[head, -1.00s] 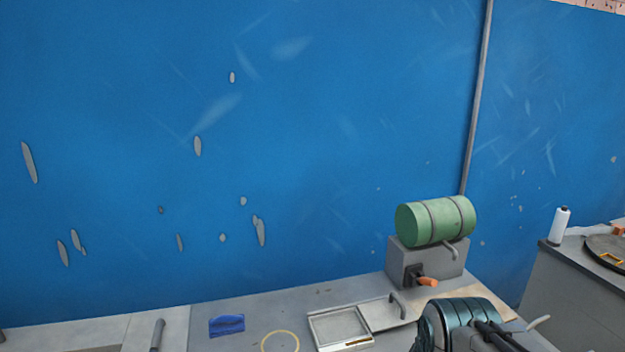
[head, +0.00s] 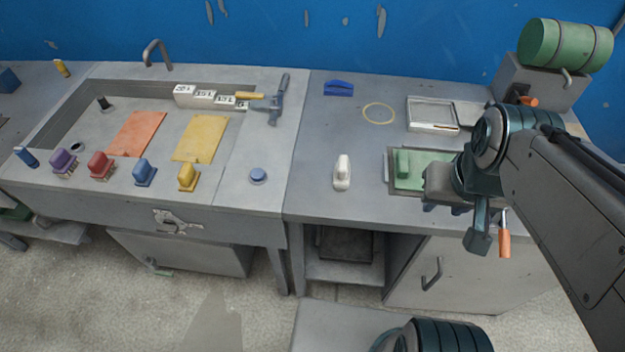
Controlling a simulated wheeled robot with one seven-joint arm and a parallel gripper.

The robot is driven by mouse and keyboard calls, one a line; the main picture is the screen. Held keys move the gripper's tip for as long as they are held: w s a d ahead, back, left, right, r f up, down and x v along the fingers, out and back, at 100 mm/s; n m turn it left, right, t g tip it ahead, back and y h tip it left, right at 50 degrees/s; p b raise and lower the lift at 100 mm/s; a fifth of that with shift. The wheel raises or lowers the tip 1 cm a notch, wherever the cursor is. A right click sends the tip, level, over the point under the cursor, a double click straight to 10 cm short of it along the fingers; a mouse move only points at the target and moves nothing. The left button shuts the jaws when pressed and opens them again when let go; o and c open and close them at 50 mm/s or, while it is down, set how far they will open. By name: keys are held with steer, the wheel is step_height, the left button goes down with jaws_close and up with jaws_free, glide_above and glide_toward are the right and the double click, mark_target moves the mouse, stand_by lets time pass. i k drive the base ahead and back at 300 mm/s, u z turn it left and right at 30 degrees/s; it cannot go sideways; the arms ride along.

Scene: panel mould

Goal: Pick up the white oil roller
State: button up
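A small white piece with a rounded upright body, which looks like the white oil roller (head: 342,172), stands on the grey worktop, left of a shallow tray. My gripper (head: 442,207) is to its right, over the right part of that tray and clear of the white piece. Its fingertips are small and dark from here, so I cannot tell whether they are open or shut. I see nothing held in it. My arm hides part of the tray and the worktop on the right.
A yellow ring (head: 378,113), a blue piece (head: 339,88) and a framed tray (head: 432,127) lie behind. Several coloured blocks line the sink's front edge.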

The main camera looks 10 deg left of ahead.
mark_target(342, 168)
steer(key=u, duration=0.3)
steer(key=k, duration=0.8)
steer(key=u, duration=0.75)
steer(key=i, duration=1.25)
steer(key=z, duration=0.95)
